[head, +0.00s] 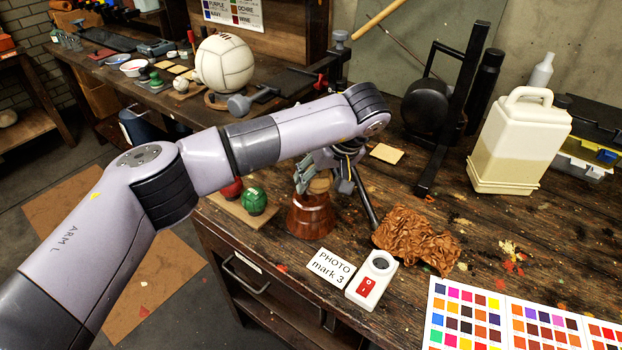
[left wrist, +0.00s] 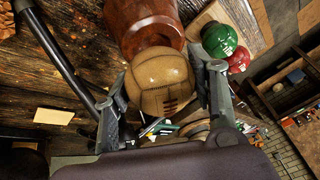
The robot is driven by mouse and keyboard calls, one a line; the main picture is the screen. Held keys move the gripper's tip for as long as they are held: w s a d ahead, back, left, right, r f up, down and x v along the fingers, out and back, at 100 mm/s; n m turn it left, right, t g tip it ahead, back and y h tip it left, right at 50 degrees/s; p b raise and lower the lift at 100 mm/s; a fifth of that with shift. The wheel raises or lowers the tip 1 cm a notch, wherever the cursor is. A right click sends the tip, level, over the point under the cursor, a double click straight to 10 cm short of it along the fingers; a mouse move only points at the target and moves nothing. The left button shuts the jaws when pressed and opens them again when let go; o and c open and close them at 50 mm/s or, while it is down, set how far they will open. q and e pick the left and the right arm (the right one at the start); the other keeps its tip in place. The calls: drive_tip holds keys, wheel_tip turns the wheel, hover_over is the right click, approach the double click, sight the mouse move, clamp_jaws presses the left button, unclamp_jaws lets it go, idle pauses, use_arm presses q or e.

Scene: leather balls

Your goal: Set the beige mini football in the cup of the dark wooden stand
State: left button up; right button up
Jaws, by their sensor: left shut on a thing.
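The beige mini football (head: 320,184) is a small tan ball with dark lacing, seen best in the left wrist view (left wrist: 160,82). My left gripper (head: 325,176) is shut on it, with one finger on each side in the left wrist view (left wrist: 164,88). The dark wooden stand (head: 310,217) is reddish brown and upright on the bench. It also shows in the left wrist view (left wrist: 145,25), right by the ball. The ball is at the top of the stand; I cannot tell whether it rests in the cup, which the ball and gripper hide. My right gripper is not in view.
A green ball (head: 254,200) and a red ball (head: 231,187) sit on a board left of the stand. A "PHOTO mark 3" card (head: 331,267), a white switch box (head: 371,280) and a crumpled brown cloth (head: 415,240) lie in front and right.

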sight(311, 185)
use_arm(q)
drive_tip(key=shift+w+a, duration=0.25)
drive_tip(key=shift+p+x, duration=1)
drive_tip(key=shift+x, duration=0.6)
drive_tip(key=shift+f, duration=0.25)
drive_tip(key=shift+f, duration=0.1)
drive_tip(key=shift+f+b, duration=0.15)
drive_tip(key=shift+b, duration=0.15)
drive_tip(key=o, duration=0.9)
drive_tip(key=shift+c, duration=0.2)
drive_tip(key=o, duration=0.4)
drive_tip(key=shift+c, duration=0.2)
